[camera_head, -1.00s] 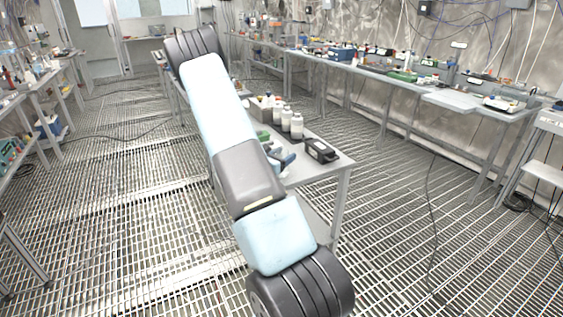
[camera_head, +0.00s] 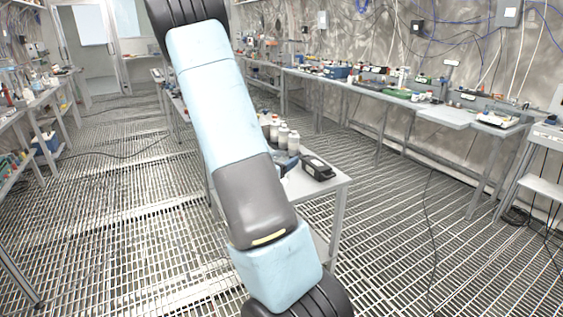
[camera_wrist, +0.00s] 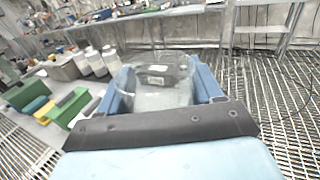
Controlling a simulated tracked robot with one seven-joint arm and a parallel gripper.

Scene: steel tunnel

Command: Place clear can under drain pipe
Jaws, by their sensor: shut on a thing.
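The clear can (camera_wrist: 165,98) shows in the wrist view as a see-through cylinder between the two blue fingers of my gripper (camera_wrist: 163,92). The fingers sit on its left and right sides and are shut on it. Its rim faces away from my wrist, and the table items behind show through it. In the head view my arm hides the gripper and the can. I cannot make out a drain pipe in either view.
A grey table (camera_head: 325,190) stands behind my arm with white bottles (camera_head: 284,137) and a black device (camera_head: 317,167) on it. Green blocks (camera_wrist: 68,106) lie left in the wrist view. A long cluttered bench (camera_head: 440,112) lines the right wall. Open grating floor (camera_head: 110,220) lies left.

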